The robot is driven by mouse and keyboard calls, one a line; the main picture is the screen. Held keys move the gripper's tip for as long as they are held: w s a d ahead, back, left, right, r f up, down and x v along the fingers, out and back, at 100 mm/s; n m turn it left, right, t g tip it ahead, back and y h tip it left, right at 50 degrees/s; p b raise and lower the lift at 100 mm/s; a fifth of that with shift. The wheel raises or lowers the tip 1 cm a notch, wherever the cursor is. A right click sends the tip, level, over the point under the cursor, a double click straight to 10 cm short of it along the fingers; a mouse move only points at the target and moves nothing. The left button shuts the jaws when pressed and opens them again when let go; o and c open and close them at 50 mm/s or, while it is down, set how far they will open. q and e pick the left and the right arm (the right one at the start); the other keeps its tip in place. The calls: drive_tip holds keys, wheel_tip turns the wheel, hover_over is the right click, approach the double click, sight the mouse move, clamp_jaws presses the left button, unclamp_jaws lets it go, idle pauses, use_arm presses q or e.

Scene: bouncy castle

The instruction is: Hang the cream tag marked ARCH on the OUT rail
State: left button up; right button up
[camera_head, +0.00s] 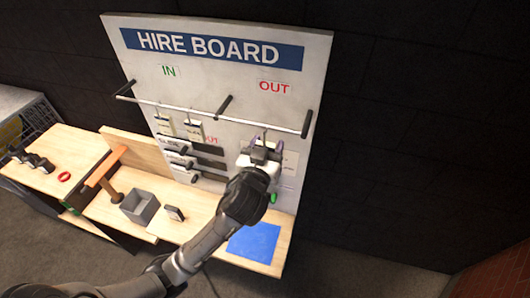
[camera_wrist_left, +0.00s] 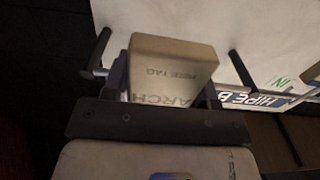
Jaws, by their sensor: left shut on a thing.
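The cream tag marked ARCH (camera_wrist_left: 172,65) is between the fingers of my left gripper (camera_wrist_left: 163,92), which is shut on it. In the head view my left gripper (camera_head: 262,152) is just below the OUT rail (camera_head: 268,122), right half of the board, and its arm and hand hide most of the tag. In the left wrist view the rail shows behind the tag, with a dark peg on either side. I cannot tell whether the tag touches the rail. My right gripper is not in view.
The HIRE BOARD (camera_head: 215,75) stands upright behind the bench. Two cream tags (camera_head: 194,130) hang under the IN half. A grey open box (camera_head: 140,206), a small dark block (camera_head: 174,213), a wooden mallet (camera_head: 104,172) and a blue square (camera_head: 254,242) are on the bench.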

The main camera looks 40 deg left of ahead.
use_arm(q)
drive_tip(key=w, duration=0.1)
drive_tip(key=w+a+f+b, duration=0.1)
drive_tip(key=w, duration=0.1)
drive_tip(key=w+a+f+b, duration=0.1)
drive_tip(key=shift+w, duration=0.3)
idle(0.4)
drive_tip(key=shift+f, duration=0.1)
drive_tip(key=o, duration=1)
